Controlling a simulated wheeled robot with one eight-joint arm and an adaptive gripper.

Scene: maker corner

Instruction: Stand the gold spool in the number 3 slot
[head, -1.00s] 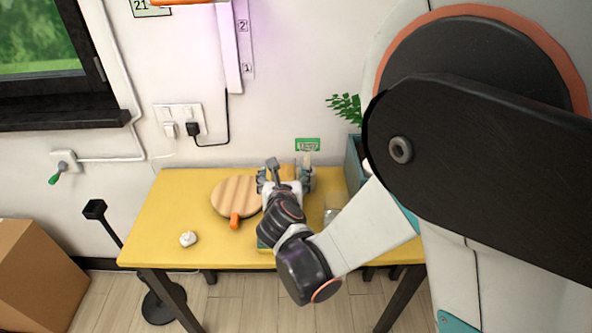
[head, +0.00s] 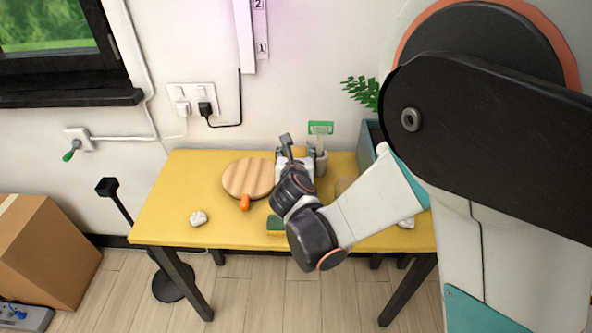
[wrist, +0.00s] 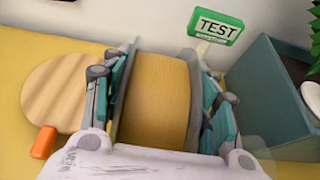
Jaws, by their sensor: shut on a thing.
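The gold spool (wrist: 158,100), a wide gold-yellow roll between grey flanges, fills the space between my fingers in the wrist view. My gripper (wrist: 160,85) is shut on it, with one teal-padded finger at each flange. In the head view my gripper (head: 297,156) is over the back middle of the yellow table, and the spool is mostly hidden by it. I cannot tell whether the spool touches the table. A pale wall strip (head: 247,35) bears the numbers 2 and 1; no number 3 is in view.
A round wooden board (head: 248,178) with an orange item (head: 245,203) lies left of my gripper. A green TEST sign (head: 320,128) and a teal planter box (head: 368,150) stand close on the right. A white lump (head: 198,218) lies at the left.

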